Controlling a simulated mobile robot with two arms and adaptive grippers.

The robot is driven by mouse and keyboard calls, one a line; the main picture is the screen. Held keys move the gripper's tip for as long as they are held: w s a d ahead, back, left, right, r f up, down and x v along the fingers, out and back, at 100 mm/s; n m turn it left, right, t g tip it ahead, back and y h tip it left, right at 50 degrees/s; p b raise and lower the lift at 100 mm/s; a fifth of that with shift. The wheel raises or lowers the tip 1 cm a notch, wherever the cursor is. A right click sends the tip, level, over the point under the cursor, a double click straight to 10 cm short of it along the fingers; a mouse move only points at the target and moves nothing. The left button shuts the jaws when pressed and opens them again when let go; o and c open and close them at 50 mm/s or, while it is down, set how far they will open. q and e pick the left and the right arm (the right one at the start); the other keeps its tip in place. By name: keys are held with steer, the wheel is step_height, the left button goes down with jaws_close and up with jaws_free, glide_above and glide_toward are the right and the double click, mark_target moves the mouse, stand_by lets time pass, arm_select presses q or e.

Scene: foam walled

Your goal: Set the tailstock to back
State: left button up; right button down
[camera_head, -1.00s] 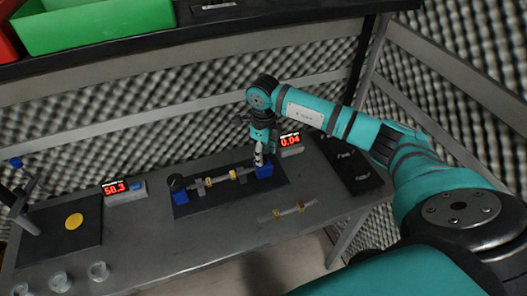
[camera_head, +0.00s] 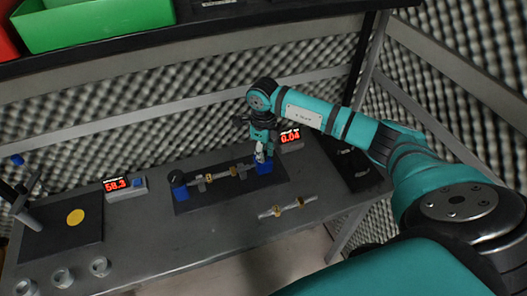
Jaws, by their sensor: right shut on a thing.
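The tailstock, a blue block (camera_head: 264,167), stands at the right end of a dark fixture plate (camera_head: 188,205) on the grey bench. My right gripper (camera_head: 261,157) points down from above and is shut on the tailstock's top, whose gripped part is mostly hidden by the fingers. A shaft with yellow-brown collars (camera_head: 225,173) lies between the tailstock and a blue-based block (camera_head: 179,187) at the plate's left end. I cannot tell whether the shaft touches the tailstock. My left gripper is not in view.
A second collared shaft (camera_head: 288,207) lies on the bench in front. Red displays read 0.04 (camera_head: 290,138) and 58.3 (camera_head: 116,184). A black pad with a yellow disc (camera_head: 75,217) and several small cups (camera_head: 62,277) are at left. A shelf with a green bin (camera_head: 95,22) hangs above.

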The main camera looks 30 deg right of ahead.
steer(key=shift+d, duration=0.1)
steer(key=d, duration=0.1)
steer(key=d+b, duration=0.1)
steer(key=shift+s+d, duration=0.3)
steer(key=shift+d, duration=0.1)
steer(key=c, duration=1.1)
jaws_free()
steer(key=shift+s+d, duration=0.1)
steer(key=shift+d, duration=0.05)
steer(key=shift+c, duration=0.2)
steer(key=shift+r, duration=0.15)
step_height(320, 180, up, 12)
